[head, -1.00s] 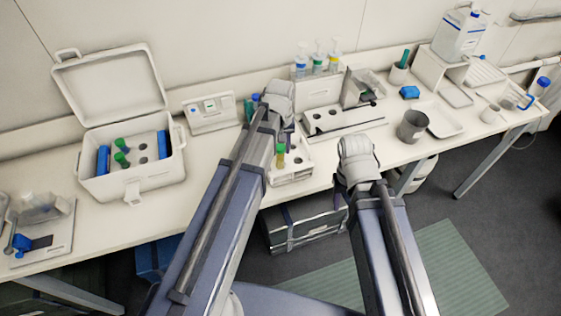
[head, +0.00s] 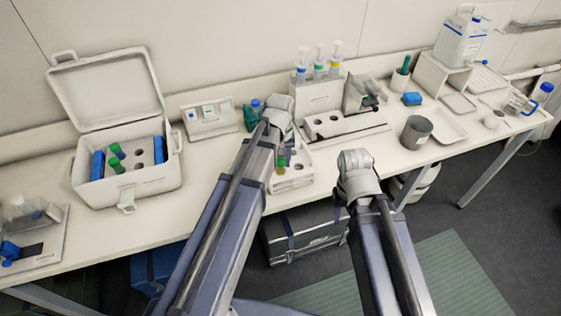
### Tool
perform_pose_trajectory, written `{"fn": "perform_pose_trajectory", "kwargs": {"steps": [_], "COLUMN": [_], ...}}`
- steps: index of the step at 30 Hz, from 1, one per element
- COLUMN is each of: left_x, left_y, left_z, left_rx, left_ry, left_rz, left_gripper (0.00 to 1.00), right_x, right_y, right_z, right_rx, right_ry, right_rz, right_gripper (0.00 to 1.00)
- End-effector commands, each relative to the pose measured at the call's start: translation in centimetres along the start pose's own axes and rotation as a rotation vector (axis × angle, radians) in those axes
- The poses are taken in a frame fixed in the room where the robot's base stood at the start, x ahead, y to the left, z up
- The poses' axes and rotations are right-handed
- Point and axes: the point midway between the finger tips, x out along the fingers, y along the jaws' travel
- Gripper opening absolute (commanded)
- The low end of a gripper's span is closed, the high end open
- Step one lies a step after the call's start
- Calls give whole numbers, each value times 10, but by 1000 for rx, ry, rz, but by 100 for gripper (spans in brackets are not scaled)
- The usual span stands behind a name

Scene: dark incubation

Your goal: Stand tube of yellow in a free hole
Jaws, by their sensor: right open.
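A green-capped tube with yellowish contents (head: 281,167) stands upright in a white rack (head: 297,185) near the table's front edge, in the middle. The rack has several dark holes, and my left arm covers part of it. My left gripper (head: 280,112) is above and behind the rack, seen from behind; its fingers are hidden, so I cannot tell whether it holds anything. My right gripper (head: 355,165) is open, right of the rack at the table's front edge, and apart from the tube.
An open white box (head: 155,184) at the left holds green-capped tubes (head: 116,150) and blue packs. A white block with holes (head: 348,126) lies behind the rack. A grey cup (head: 416,132) and white tray (head: 446,122) are at the right.

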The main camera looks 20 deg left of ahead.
Motion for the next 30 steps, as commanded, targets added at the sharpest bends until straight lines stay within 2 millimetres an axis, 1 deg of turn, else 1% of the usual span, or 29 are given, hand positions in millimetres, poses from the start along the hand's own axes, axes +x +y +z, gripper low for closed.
{"fn": "perform_pose_trajectory", "kwargs": {"steps": [1,2,3,11,17,23,30], "left_x": [0,0,0,-1,-10,-32,-69], "left_y": [0,0,0,0,0,0,0], "left_z": [0,0,0,0,0,0,0], "left_rx": [0,0,0,0,0,0,0], "left_ry": [0,0,0,0,0,0,0], "left_rz": [0,0,0,0,0,0,0], "left_gripper": [50,53,54,54,54,54,54], "right_x": [0,0,0,-1,-10,-32,-69], "right_y": [0,0,0,0,1,3,6], "right_z": [0,0,0,0,1,2,4], "right_rx": [0,0,0,0,0,1,8], "right_ry": [0,0,0,0,0,0,0], "right_rz": [0,0,0,0,0,0,-2], "right_gripper": [50,50,50,50,50,50,50]}}
